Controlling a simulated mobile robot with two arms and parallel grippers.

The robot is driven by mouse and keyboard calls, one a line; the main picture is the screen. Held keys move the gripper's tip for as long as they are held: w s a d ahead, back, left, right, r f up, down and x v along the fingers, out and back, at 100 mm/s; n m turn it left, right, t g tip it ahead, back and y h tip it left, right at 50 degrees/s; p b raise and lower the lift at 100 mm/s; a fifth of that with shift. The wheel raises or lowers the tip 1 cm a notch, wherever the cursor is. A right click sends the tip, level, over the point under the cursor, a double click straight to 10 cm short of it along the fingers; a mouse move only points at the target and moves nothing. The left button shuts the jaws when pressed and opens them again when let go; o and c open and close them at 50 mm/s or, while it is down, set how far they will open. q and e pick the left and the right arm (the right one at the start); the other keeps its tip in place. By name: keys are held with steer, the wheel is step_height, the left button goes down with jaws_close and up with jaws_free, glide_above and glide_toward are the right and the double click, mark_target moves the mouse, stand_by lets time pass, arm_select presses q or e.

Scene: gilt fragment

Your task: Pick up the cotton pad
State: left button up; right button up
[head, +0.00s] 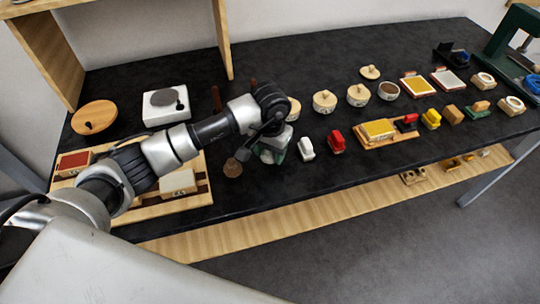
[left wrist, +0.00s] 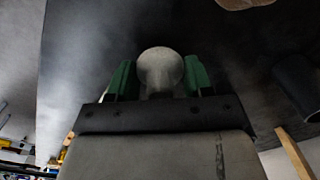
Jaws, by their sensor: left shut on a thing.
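My left gripper (head: 272,150) is over the front part of the black table, its arm reaching in from the left. In the left wrist view its two green fingers (left wrist: 160,84) stand on either side of a pale, round-ended thing, which looks like the cotton pad (left wrist: 160,67). The gripper is shut on it. In the head view the wrist and fingers mostly hide the held thing. I cannot tell how high it is above the table. My right gripper is not in view.
The black table (head: 225,197) carries a wooden tray (head: 140,207) under my arm. A white block (head: 160,110) and a wooden disc (head: 94,117) stand behind. A brown round piece (head: 233,168) lies beside the gripper. Lidded pots (head: 324,101) and small coloured blocks (head: 336,141) stand to the right.

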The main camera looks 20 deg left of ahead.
arm_select(q)
steer(key=r, duration=0.1)
steer(key=d+r+b, duration=0.1)
steer(key=shift+w+d+r, duration=0.1)
steer(key=shift+d+r, duration=0.1)
steer(key=shift+r, duration=0.2)
steer(key=d+r+b, duration=0.3)
steer(key=d+r, duration=0.3)
steer(key=d, duration=0.4)
steer(key=shift+w+d+r, duration=0.15)
steer(key=shift+w+d, duration=0.05)
steer(key=shift+w, duration=0.2)
